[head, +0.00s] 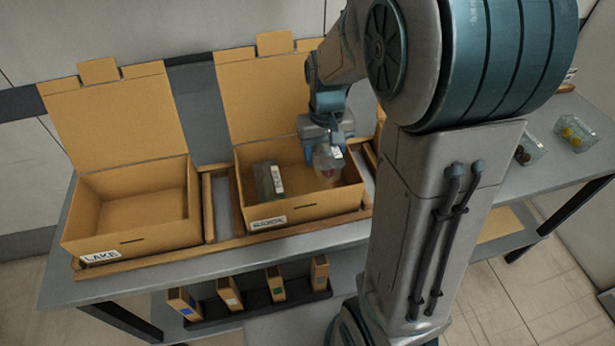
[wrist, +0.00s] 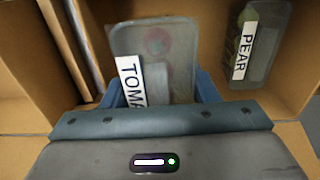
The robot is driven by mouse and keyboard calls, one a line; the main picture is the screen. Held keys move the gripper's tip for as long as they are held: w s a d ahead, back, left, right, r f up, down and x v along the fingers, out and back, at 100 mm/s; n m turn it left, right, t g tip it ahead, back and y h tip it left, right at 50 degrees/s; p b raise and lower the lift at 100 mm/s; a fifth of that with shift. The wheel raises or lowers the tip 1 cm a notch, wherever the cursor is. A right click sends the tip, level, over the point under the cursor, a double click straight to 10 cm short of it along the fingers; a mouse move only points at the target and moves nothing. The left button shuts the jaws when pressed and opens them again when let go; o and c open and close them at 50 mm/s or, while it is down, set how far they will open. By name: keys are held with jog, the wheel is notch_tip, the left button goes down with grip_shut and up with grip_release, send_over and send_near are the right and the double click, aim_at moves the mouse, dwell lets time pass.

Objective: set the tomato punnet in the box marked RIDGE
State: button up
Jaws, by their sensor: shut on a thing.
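My gripper (head: 328,150) points down into the right-hand open cardboard box (head: 310,212), whose front label is too blurred to read surely. It is shut on the tomato punnet (head: 327,170), a clear tub with something red inside. In the wrist view the tomato punnet (wrist: 140,50) sits between the blue fingers (wrist: 158,92), its white label showing "TOMA". The punnet is inside the box's walls at the right side; I cannot tell whether it touches the floor. A dark punnet labelled PEAR (wrist: 262,45) stands in the same box, to the left in the head view (head: 267,180).
An open, empty box marked LAKE (head: 130,243) stands at the left. Wooden rails (head: 209,208) run beside the boxes. Two clear punnets, one with yellow contents (head: 577,134) and one dark (head: 528,149), lie at the right. Several small cartons (head: 228,294) stand on the lower shelf.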

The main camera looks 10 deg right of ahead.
notch_tip(320, 180, down, 8)
jog(key=shift+r, duration=0.2)
jog(key=shift+f, duration=0.2)
jog(key=o, duration=1)
